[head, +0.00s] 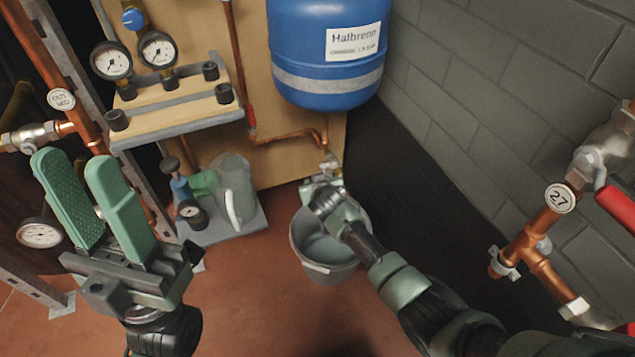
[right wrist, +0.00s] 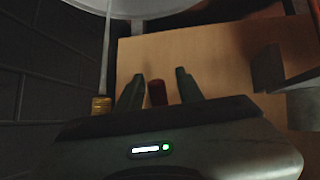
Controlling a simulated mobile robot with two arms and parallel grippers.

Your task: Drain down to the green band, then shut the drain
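My right gripper (head: 327,192) reaches down over the grey bucket (head: 328,272) at the drain outlet. In the right wrist view its green fingers (right wrist: 160,76) stand on both sides of a red handle (right wrist: 156,93), with narrow gaps showing. A brass outlet (right wrist: 101,105) is beside them, and a thin pale stream runs from it toward the bucket's pale rim (right wrist: 150,12). My left gripper (head: 77,165) is open and empty at the left. Two round gauges, one left (head: 111,62) and one right (head: 158,50), face me; I cannot make out a green band on them.
A blue vessel (head: 330,45) hangs on the wooden board. A tray (head: 240,230) on the floor holds a clear jug (head: 236,185) and a small gauge (head: 190,210). Copper pipes with a red-handled valve (head: 618,205) stand at the right. The front floor is clear.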

